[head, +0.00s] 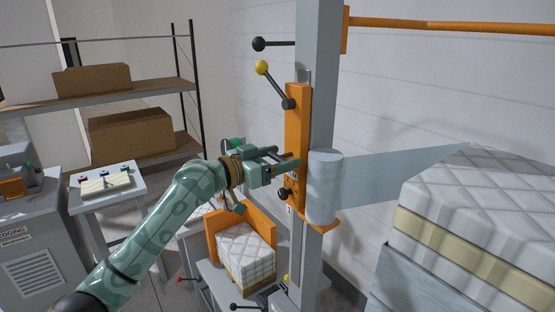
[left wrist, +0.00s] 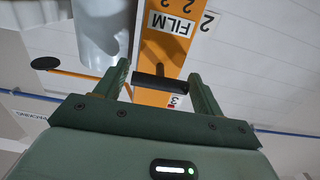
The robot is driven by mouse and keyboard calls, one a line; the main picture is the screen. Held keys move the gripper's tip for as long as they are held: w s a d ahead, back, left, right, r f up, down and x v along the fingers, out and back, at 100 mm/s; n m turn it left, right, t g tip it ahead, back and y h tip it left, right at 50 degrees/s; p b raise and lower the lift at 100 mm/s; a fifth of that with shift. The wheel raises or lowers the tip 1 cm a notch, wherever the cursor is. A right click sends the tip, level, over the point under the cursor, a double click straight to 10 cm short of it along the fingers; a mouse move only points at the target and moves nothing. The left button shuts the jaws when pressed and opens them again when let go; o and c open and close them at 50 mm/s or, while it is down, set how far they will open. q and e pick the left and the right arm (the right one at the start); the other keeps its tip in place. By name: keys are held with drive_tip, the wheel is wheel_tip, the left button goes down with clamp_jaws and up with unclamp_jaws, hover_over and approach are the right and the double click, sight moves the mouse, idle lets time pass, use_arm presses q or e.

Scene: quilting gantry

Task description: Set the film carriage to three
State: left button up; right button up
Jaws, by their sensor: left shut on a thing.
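The orange film carriage (head: 296,115) sits on the grey upright mast (head: 321,75) and carries a pale film roll (head: 325,190). A lever with a yellow knob (head: 262,68) sticks out from its upper part, tilted up to the left. My left gripper (head: 287,160) is at the carriage's left side. In the left wrist view its fingers (left wrist: 163,82) are shut on a dark bar handle (left wrist: 160,82) in front of the orange face. A FILM label (left wrist: 171,23) and a small 3 label (left wrist: 174,100) show there. My right gripper is out of view.
Film stretches right from the roll to a stack of quilted mattresses (head: 480,205). An orange arm (head: 450,27) extends right above. A quilted block (head: 245,250) stands below my left arm. A small side table (head: 105,184) and shelves with boxes (head: 130,132) are at left.

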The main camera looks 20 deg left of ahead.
use_arm(q)
drive_tip(key=shift+a+r, duration=0.1)
drive_tip(key=shift+r, duration=0.4)
drive_tip(key=o, duration=1.3)
drive_tip(key=shift+f, duration=0.15)
drive_tip(key=b+v, duration=0.6)
drive_tip(key=v, duration=1)
drive_tip(key=shift+s+f, duration=0.1)
drive_tip(key=shift+s, duration=0.05)
